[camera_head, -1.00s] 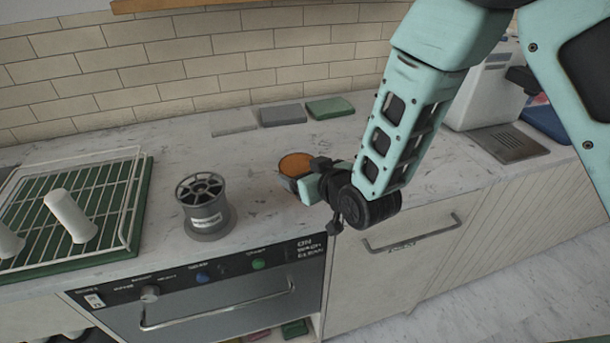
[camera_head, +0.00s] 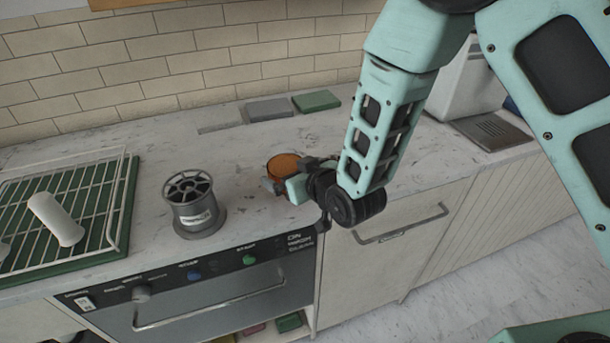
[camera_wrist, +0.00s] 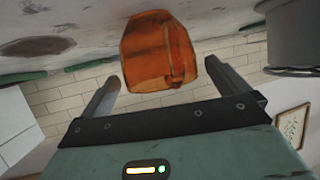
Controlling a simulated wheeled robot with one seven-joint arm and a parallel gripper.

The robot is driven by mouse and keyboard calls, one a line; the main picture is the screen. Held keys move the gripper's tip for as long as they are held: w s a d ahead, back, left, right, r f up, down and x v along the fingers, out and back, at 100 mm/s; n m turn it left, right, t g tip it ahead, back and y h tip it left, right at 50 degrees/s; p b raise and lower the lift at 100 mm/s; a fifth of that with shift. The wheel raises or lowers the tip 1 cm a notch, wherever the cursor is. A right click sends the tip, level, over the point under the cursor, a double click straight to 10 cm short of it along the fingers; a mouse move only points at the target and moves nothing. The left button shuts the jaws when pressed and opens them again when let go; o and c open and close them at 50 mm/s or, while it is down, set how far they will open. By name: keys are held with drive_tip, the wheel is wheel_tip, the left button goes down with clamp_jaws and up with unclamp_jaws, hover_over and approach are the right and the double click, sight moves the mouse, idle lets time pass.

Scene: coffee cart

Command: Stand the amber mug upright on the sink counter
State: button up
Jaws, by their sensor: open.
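The amber mug (camera_head: 284,164) stands upright on the pale marble counter (camera_head: 250,150), its round top facing up in the head view. In the wrist view, which is upside down, the translucent mug (camera_wrist: 157,52) rests on the counter between the fingertips. My gripper (camera_wrist: 160,75) is open, with one finger on each side of the mug and a visible gap at each side. In the head view my gripper (camera_head: 275,187) is low over the counter at the mug's near side and hides its lower part. No sink basin shows in the head view.
A grey canister (camera_head: 193,205) stands left of the mug. A wire rack (camera_head: 95,195) with a white cylinder (camera_head: 56,219) is farther left. Flat blocks (camera_head: 270,109) lie behind, near the brick wall. A white machine (camera_head: 470,85) is right. Counter between mug and blocks is clear.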

drive_tip(key=p+v, duration=0.8)
drive_tip(key=v, duration=0.4)
idle(0.4)
drive_tip(key=shift+a+r, duration=0.1)
drive_tip(key=shift+a, duration=0.05)
drive_tip(key=s+d+r+g+h, duration=0.3)
drive_tip(key=s+r, duration=0.4)
drive_tip(key=s, duration=0.3)
drive_tip(key=s+d+r+n+g+h, duration=0.1)
drive_tip(key=s+d+r+g+h, duration=0.2)
drive_tip(key=s+r+g, duration=0.5)
drive_tip(key=shift+s+d+n, duration=0.3)
drive_tip(key=shift+s+d, duration=0.55)
drive_tip(key=shift+s, duration=0.15)
